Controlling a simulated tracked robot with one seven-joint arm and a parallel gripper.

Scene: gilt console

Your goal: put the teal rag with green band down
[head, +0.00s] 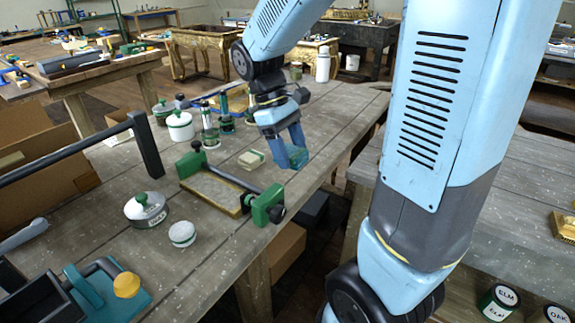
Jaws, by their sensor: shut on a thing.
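My gripper (289,160) is at the right part of the grey wooden table (225,255), near its right edge, pointing down.
A pale block (251,160) lies just left of the gripper. A green-ended clamp frame (217,190) lies in front. Green-topped bottles (209,128) and a white lidded jar (180,127) stand behind left. A white flask (323,65) stands farther back.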

